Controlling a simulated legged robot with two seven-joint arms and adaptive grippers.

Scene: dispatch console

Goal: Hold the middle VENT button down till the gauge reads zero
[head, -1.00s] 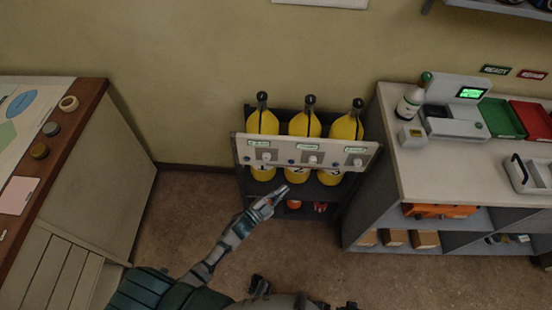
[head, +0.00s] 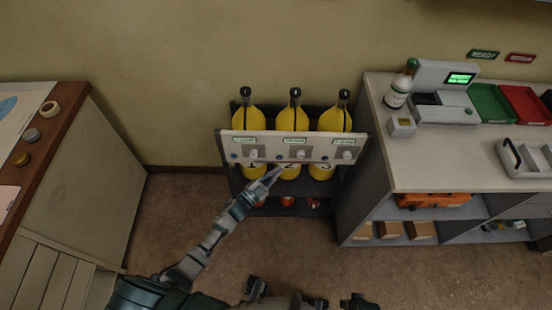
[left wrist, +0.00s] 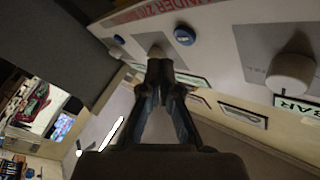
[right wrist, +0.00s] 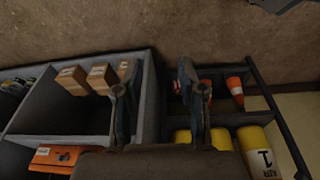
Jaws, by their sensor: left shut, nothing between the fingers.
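The white panel (head: 350,142) hangs across three yellow cylinders (head: 248,118), with green-edged displays (head: 294,141), white knobs (head: 301,154) and small blue buttons. The middle blue button (head: 279,157) sits left of the middle knob; its lettering and the gauge reading are too small to read. My left gripper (head: 275,174) is shut and empty, its tip just below the panel's lower edge under the middle button. In the left wrist view the closed fingertips (left wrist: 160,68) overlap a knob (left wrist: 155,50), near a blue button (left wrist: 185,36); contact cannot be told. My right gripper (right wrist: 154,84) is open and empty.
A grey shelf unit (head: 436,175) with a bottle, scale and trays on top stands close on the right of the rack. A wood-edged cabinet (head: 75,150) stands at left. Open floor (head: 180,215) lies between. Orange cones (right wrist: 236,90) show in the right wrist view.

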